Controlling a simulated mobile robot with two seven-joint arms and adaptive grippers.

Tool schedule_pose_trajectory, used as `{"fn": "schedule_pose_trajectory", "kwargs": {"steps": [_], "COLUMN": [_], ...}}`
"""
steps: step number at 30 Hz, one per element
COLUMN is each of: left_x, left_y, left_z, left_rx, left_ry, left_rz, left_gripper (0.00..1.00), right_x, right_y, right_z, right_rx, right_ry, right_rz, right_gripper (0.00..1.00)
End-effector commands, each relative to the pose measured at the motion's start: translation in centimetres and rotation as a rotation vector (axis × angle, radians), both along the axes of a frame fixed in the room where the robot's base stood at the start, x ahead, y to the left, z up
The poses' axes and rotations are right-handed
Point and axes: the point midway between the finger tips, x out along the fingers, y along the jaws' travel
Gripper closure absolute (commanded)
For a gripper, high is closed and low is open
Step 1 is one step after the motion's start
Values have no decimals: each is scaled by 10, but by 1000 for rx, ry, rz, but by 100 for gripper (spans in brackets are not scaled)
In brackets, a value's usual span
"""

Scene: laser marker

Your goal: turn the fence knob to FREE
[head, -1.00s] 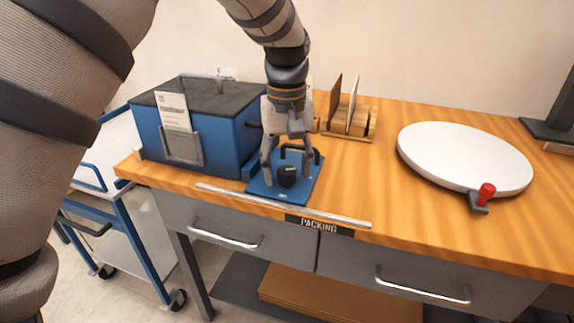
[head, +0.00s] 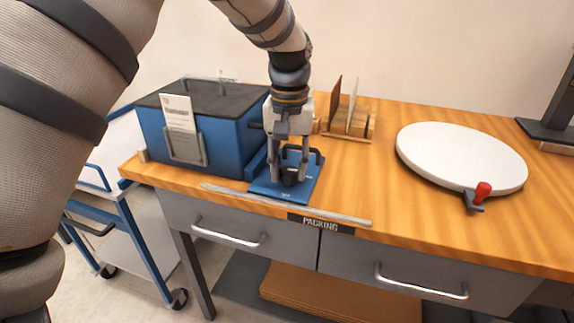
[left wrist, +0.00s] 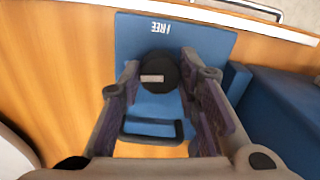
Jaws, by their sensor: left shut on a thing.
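The fence knob (head: 290,177) is a round black knob on a blue plate (head: 313,182) near the table's front edge. In the left wrist view the knob (left wrist: 160,68) carries a pale rectangular mark, and the word FREE shows in white, partly unclear, on the plate (left wrist: 215,40) beyond it. My left gripper (head: 289,174) points down over the plate and is shut on the knob, with one finger on each side, as the left wrist view also shows (left wrist: 160,62). The fingers hide parts of the knob's sides. My right gripper is not in view.
A black handle (left wrist: 152,130) rises from the plate behind the knob. A blue box (head: 222,140) with a dark lid stands close on the left. A rack (head: 352,125) stands behind. A white turntable (head: 460,155) is at right; wood between is clear.

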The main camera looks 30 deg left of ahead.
Motion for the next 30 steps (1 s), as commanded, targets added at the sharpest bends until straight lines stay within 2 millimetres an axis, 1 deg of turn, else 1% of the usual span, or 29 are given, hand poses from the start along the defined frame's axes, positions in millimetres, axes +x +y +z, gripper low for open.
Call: {"fn": "schedule_pose_trajectory", "kwargs": {"steps": [30], "left_x": [0], "left_y": [0], "left_z": [0], "left_rx": [0], "left_ry": [0], "left_rz": [-965], "left_gripper": [97], "right_x": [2], "right_y": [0], "right_z": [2], "right_rx": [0], "right_ry": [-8], "right_rz": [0], "right_gripper": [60]}}
